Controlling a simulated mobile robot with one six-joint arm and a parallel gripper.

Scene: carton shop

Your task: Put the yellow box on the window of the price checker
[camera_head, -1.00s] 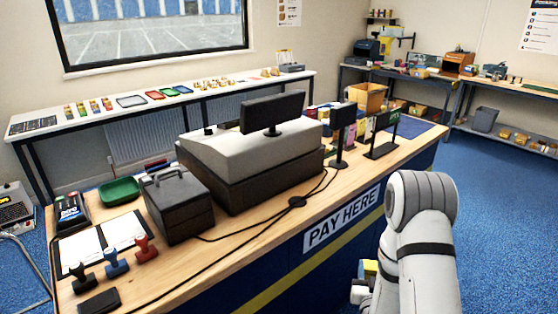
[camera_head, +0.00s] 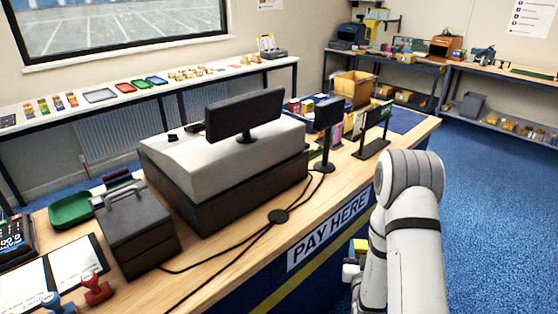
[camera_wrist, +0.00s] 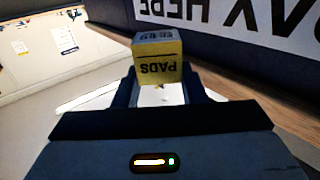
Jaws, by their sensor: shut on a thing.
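My gripper (camera_wrist: 160,92) is shut on the yellow box (camera_wrist: 157,58) in the wrist view; dark lettering reading "PADS" shows upside down on it. In the head view a small part of the yellow box (camera_head: 361,245) shows beside my arm, in front of the counter's PAY HERE side and below its top. My gripper (camera_head: 352,270) is mostly hidden behind my arm there. I cannot tell for sure which device is the price checker; a dark upright unit on a stand (camera_head: 327,115) is on the counter, and its window is not clearly visible.
The wooden counter (camera_head: 225,262) holds a till with a screen (camera_head: 245,113), a grey cash box (camera_head: 137,230), stamps, a green tray (camera_head: 72,209) and trailing cables. A dark stand (camera_head: 374,135) and a cardboard carton (camera_head: 356,87) are further back. Blue floor (camera_head: 480,210) is free at right.

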